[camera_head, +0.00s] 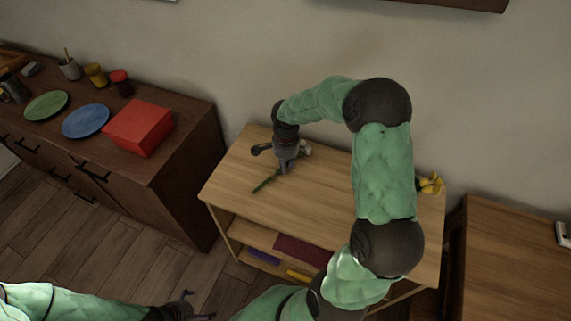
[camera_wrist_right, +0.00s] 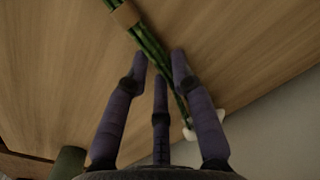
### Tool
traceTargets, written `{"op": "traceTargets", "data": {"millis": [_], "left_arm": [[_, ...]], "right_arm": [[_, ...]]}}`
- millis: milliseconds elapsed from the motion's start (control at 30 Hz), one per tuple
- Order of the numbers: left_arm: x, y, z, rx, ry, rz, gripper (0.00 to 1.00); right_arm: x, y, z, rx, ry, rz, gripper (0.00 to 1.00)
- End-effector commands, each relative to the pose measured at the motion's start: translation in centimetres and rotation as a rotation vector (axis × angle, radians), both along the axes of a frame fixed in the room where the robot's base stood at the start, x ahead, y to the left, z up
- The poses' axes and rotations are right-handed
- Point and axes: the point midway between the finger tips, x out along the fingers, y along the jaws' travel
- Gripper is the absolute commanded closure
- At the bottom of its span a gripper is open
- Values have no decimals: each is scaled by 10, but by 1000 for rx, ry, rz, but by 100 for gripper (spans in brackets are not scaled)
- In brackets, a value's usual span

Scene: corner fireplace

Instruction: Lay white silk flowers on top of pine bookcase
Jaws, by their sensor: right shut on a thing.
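The white blooms (camera_head: 306,149) show to the right of the gripper. In the right wrist view the banded stems (camera_wrist_right: 150,45) pass between the fingers (camera_wrist_right: 160,70), with white petals (camera_wrist_right: 190,134) beyond. My left gripper (camera_head: 198,305) is at the bottom edge, its fingers apart and empty, away from the bookcase.
Yellow flowers (camera_head: 431,185) are at the bookcase's right end, partly behind my right arm. A dark cabinet (camera_head: 180,165) on the left bears a red box (camera_head: 138,127), a blue plate (camera_head: 86,121) and a green plate (camera_head: 46,105). Another wooden unit (camera_head: 515,260) stands at right.

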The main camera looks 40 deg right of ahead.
Motion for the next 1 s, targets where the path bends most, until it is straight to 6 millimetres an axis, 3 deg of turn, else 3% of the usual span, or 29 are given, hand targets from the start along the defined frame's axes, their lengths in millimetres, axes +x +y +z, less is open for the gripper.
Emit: {"op": "traceTargets", "data": {"millis": [67,100,167,200,633,1000], "left_arm": [[0,0,-3,0,0,0,0],[0,0,-3,0,0,0,0],[0,0,-2,0,0,0,0],[0,0,-2,0,0,0,0],[0,0,3,0,0,0,0],[0,0,28,0,0,0,0]], "right_arm": [[0,0,-3,0,0,0,100],[0,0,-4,0,1,0,73],[0,0,-3,0,1,0,56],[0,0,-3,0,1,0,52],[0,0,5,0,-1,0,52],[0,0,74,-1,-3,0,52]]}}
